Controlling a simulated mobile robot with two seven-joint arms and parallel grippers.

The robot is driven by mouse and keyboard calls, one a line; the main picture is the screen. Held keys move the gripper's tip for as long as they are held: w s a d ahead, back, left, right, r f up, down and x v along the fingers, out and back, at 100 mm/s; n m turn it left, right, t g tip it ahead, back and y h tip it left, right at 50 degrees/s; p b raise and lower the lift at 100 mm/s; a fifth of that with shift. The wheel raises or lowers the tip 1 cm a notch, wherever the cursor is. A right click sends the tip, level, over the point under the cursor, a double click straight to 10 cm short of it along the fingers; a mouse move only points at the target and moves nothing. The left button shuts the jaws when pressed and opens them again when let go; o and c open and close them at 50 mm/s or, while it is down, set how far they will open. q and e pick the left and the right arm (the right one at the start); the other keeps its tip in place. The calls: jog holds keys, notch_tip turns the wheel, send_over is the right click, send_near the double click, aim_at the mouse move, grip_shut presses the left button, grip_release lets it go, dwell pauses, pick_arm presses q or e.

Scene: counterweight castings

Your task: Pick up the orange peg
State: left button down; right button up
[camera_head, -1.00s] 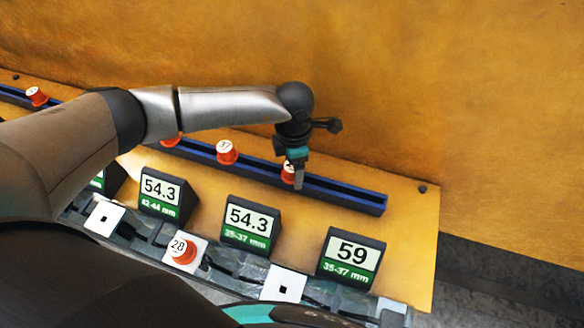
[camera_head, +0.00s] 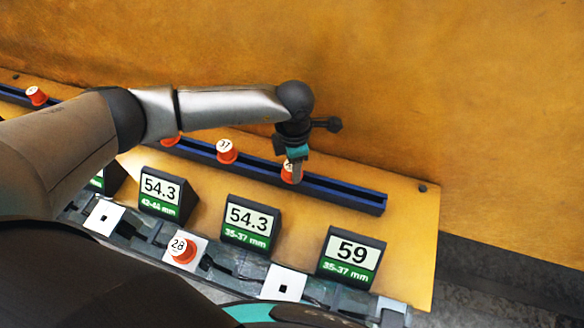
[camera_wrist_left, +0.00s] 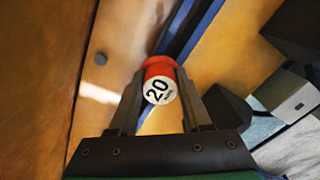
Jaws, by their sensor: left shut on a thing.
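An orange peg with a white top (camera_head: 287,171) is at the blue rail, toward its right end. In the left wrist view the same peg (camera_wrist_left: 159,88) shows the number 20 on its top. My left gripper (camera_head: 295,172) is shut on this peg, one finger on each side of it. The fingers hide part of the peg in the head view. I cannot tell whether its foot is clear of the rail. My right gripper is not in view.
Other orange pegs stand along the blue rail (camera_head: 345,196), one close by on the left (camera_head: 226,152). Another orange peg (camera_head: 183,250) sits on a white pad in front. Black display blocks (camera_head: 351,258) stand between. The rail's right end is free.

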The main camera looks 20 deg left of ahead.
pick_arm(q)
jog(key=shift+r, duration=0.1)
notch_tip(320, 180, up, 20)
jog(key=b, duration=0.1)
jog(key=shift+b, duration=0.3)
dwell(0.5)
